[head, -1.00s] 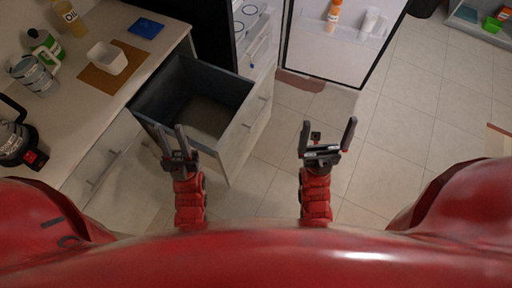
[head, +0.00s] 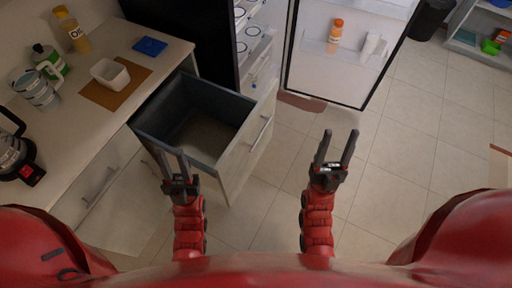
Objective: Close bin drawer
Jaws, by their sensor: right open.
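The bin drawer (head: 243,150) is pulled out from under the counter. Its dark grey bin is open on top and looks empty. Its pale front has a bar handle (head: 261,133) and faces right. My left gripper (head: 173,158) is open and empty, in front of the drawer's near side in the picture; I cannot tell whether it touches. My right gripper (head: 337,147) is open and empty, to the right of the drawer front and apart from it, over the floor.
A fridge door (head: 340,50) stands open behind the drawer. The tiled floor (head: 420,130) at right is clear. A shelf stands far right.

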